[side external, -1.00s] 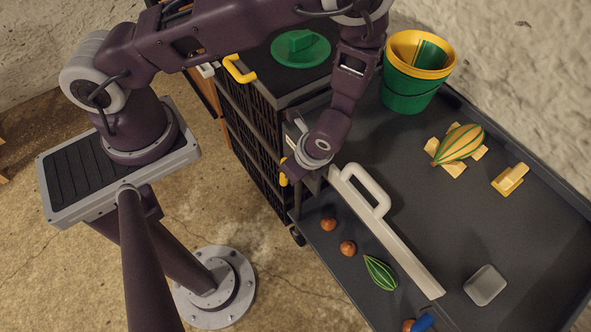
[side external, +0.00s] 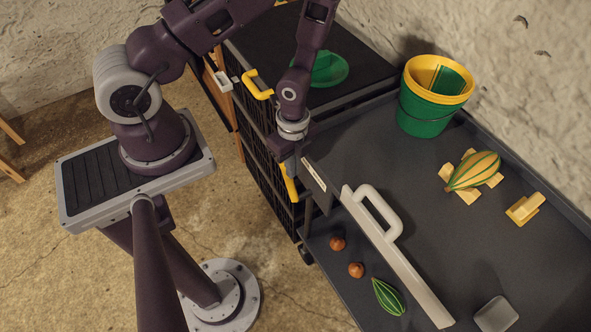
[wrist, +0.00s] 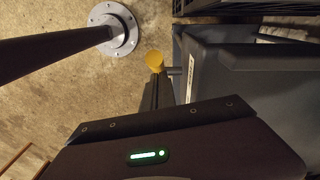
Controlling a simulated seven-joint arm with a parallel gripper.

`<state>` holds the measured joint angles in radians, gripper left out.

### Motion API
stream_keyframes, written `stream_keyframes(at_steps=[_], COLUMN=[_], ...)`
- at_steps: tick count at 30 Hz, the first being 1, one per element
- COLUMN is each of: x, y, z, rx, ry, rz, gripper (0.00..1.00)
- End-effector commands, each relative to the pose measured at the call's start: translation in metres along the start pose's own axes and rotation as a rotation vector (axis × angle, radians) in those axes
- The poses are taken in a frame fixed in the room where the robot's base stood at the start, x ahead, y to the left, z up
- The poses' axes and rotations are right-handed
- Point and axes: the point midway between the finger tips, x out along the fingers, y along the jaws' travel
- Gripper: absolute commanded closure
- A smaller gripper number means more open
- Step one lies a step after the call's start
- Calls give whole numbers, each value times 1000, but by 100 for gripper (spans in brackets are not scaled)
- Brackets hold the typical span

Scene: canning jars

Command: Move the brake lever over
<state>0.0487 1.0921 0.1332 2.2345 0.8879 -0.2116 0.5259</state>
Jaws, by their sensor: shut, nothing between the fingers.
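The yellow lever (side external: 290,184), which I take to be the brake lever, is on the near left side of the dark cart, just below my gripper (side external: 287,154). My gripper points down beside the cart's left corner and is shut and empty. In the side view its fingertips are hard to make out, and I cannot tell whether they touch the lever. In the wrist view a round yellow knob (wrist: 154,59) shows ahead of the dark gripper body, beside a grey stub at the cart's edge. The fingertips are not clear there.
A grey rail with a handle (side external: 405,265) runs along the cart top (side external: 430,200). Another yellow handle (side external: 257,86) is on the dark cabinet. Open floor lies left.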

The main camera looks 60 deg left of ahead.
Motion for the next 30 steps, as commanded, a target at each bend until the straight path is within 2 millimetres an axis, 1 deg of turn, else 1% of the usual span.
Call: stream_keyframes(at_steps=[1,7,19,21,23,30], x=[1,2,2,0,-8,-65], y=[0,0,0,0,-2,-6], z=[4,9,11,12,13,23], rx=[-3,-4,-9,-10,-13,-10], ry=[-6,-11,-16,-15,-12,1], rz=[2,3,6,5,3,-4], gripper=[100,100,100,100,100,100])
